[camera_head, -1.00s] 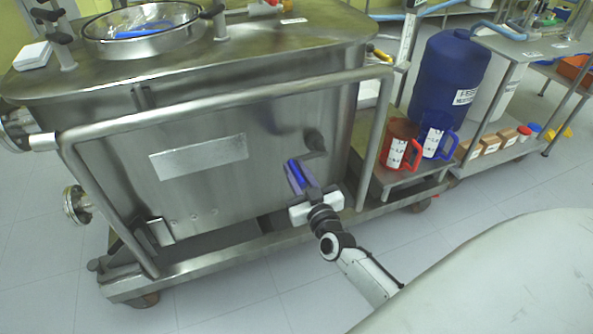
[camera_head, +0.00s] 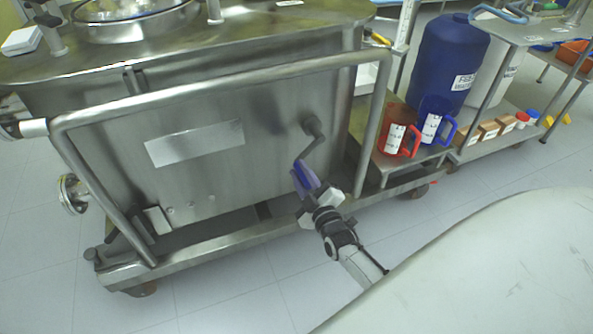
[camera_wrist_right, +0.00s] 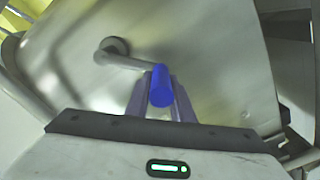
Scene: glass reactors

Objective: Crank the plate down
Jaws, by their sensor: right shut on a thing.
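The crank on the front of the steel reactor cart has a round hub (camera_head: 312,124) and an arm that slants down and left from it. My right gripper (camera_head: 305,178) is shut on the crank's blue handle, which is mostly hidden by the fingers in the head view. In the right wrist view the blue handle (camera_wrist_right: 161,86) sits between the two fingers, and the crank arm runs up and left to the hub (camera_wrist_right: 112,48). I cannot make out the plate that the crank moves. My left gripper is not in view.
A tubular steel rail (camera_head: 215,97) frames the cart front around the crank. A red jug (camera_head: 398,132) and a blue jug (camera_head: 434,122) stand on a low shelf to the right, near a blue drum (camera_head: 447,60). Open floor lies in front of the cart.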

